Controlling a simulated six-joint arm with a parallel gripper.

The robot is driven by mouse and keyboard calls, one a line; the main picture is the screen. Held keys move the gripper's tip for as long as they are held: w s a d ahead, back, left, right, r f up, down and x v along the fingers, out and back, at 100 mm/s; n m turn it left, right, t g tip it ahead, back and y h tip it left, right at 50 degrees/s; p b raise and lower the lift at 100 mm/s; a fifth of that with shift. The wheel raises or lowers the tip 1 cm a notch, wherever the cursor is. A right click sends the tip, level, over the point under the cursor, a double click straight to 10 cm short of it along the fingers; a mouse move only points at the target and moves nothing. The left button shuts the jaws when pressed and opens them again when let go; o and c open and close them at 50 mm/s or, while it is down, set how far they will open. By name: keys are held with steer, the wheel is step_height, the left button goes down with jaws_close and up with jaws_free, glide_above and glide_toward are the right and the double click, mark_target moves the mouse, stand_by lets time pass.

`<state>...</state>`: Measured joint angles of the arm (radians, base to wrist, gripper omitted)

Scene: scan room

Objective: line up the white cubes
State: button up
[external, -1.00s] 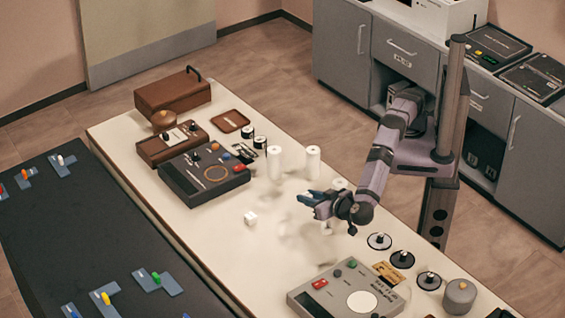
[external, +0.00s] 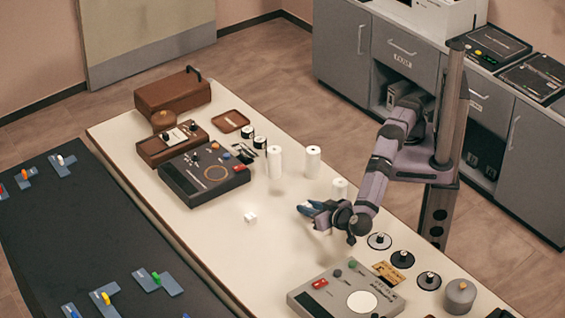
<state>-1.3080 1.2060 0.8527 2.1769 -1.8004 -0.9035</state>
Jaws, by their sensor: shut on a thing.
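One white cube (external: 250,217) sits on the cream table, left of my gripper and apart from it. My gripper (external: 306,208) is over the middle of the table, its dark blue fingers pointing left. It is shut on a small pale thing that looks like a white cube, mostly hidden by the fingers. A faint pale shape lies on the table just under the gripper; it is too blurred to tell what it is.
Two white cylinders (external: 275,162) (external: 313,161) stand behind, and a shorter one (external: 339,189) is close behind my gripper. A dark control box (external: 205,174) is at the left, a grey one (external: 346,292) in front. The table around the cube is clear.

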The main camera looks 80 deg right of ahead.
steer(key=shift+f+b, duration=0.4)
steer(key=shift+f, duration=0.25)
steer(key=o, duration=1.1)
steer(key=shift+a, duration=0.1)
steer(key=shift+b+v, duration=0.7)
steer(key=shift+v, duration=1.6)
step_height(320, 180, up, 7)
steer(key=p, duration=0.3)
steer(key=shift+p, duration=0.3)
steer(key=shift+s+r, duration=0.15)
